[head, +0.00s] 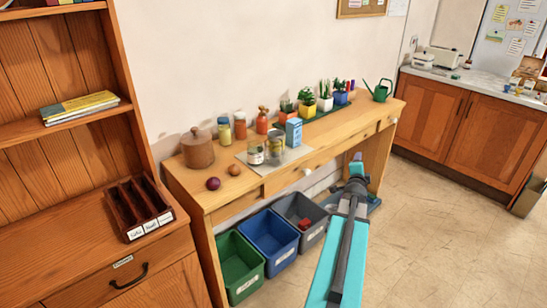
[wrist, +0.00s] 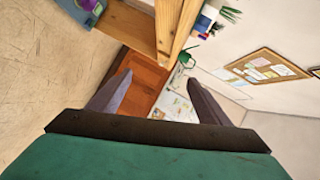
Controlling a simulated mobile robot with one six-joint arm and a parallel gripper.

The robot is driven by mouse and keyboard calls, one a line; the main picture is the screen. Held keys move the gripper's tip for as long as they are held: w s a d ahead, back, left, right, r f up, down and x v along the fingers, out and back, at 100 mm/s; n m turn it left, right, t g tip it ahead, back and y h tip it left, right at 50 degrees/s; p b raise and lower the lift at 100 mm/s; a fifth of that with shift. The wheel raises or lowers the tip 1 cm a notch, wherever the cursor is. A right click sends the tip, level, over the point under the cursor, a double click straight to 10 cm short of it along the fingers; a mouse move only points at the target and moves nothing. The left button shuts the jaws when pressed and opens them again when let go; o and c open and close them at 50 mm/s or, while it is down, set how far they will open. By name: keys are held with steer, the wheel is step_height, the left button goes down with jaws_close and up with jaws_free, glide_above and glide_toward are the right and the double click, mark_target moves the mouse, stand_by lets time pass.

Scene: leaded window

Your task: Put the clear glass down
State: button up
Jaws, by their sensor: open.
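A clear glass (head: 276,148) appears to stand upright on a pale mat (head: 291,157) on the wooden table (head: 232,188). A labelled jar (head: 255,154) is just left of it, and a light blue carton (head: 293,132) is behind it to the right. My gripper (head: 357,160) is in front of the table's right part, apart from the glass. In the wrist view my gripper (wrist: 158,85) is open with nothing between its fingers. The glass does not show in the wrist view.
An onion (head: 213,183), a brown egg-like item (head: 235,169) and a wooden canister (head: 197,150) are on the table's left. Potted plants (head: 325,98) and a green watering can (head: 380,91) line its far right. Green (head: 241,267), blue (head: 271,240) and grey bins stand below.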

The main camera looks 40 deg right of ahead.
steer(key=w+a+f+m+y, duration=0.2)
steer(key=a+f+m+y, duration=0.2)
steer(key=f, duration=0.3)
steer(key=m+t+y+b, duration=0.45)
steer(key=t+y, duration=0.45)
steer(key=t, duration=0.3)
glide_toward(279, 157)
steer(key=s+p, duration=0.1)
steer(key=s, duration=0.2)
steer(key=shift+w+a+m, duration=0.2)
steer(key=shift+a+m, duration=0.05)
steer(key=shift+a, duration=0.05)
steer(key=shift+w+d+p, duration=0.15)
steer(key=shift+w+p, duration=0.2)
steer(key=shift+w, duration=1.8)
steer(key=shift+w+d+p, duration=0.15)
steer(key=shift+w+p, duration=0.2)
steer(key=shift+w, duration=1.8)
steer(key=shift+w, duration=0.1)
